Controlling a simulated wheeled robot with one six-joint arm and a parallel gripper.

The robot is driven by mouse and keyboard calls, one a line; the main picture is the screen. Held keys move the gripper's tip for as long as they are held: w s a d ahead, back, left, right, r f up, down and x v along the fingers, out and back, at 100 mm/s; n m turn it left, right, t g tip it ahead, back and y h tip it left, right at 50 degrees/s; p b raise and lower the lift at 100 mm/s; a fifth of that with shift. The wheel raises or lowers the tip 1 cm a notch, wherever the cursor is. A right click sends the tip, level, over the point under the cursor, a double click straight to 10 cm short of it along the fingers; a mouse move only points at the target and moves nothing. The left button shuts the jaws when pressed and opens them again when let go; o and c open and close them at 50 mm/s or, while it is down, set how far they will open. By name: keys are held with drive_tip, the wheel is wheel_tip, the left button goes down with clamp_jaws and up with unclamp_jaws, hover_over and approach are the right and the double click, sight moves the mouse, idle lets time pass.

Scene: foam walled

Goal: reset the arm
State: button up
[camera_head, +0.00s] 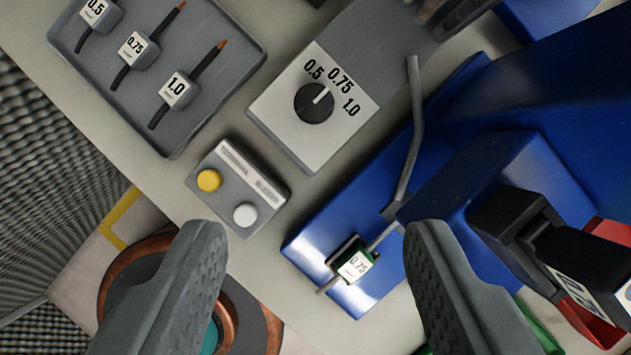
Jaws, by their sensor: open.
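My gripper (314,255) shows at the bottom of the view. Its two dark grey fingers are spread wide apart, with nothing held between them. A blue machine (340,225) stands on the right, with a thin bent grey lever (412,130) rising beside it. Part of my view of the lower corners is hidden by the fingers.
A grey tray (225,75) at upper left holds tagged pieces marked 0.5, 0.75 and 1.0. A dial box (355,125) and a box with a yellow and a white button (240,180) stand on the pale table. A copper-coloured coil (125,265) lies lower left.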

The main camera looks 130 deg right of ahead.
drive_tip(key=s+d+m+t+h, duration=0.1)
drive_tip(key=s+d+m+t, duration=0.1)
drive_tip(key=s, duration=0.7)
drive_tip(key=s+d+m+t+h, duration=0.1)
drive_tip(key=s+d+m+t, duration=0.2)
drive_tip(key=s+t, duration=0.4)
drive_tip(key=s+d+r+m+t+h, duration=0.1)
drive_tip(key=s+d+m+t, duration=0.2)
drive_tip(key=s, duration=0.8)
drive_tip(key=shift+s+d+m+t, duration=0.15)
drive_tip(key=shift+m+t, duration=0.35)
drive_tip(key=shift+t, duration=0.5)
drive_tip(key=shift+r, duration=0.1)
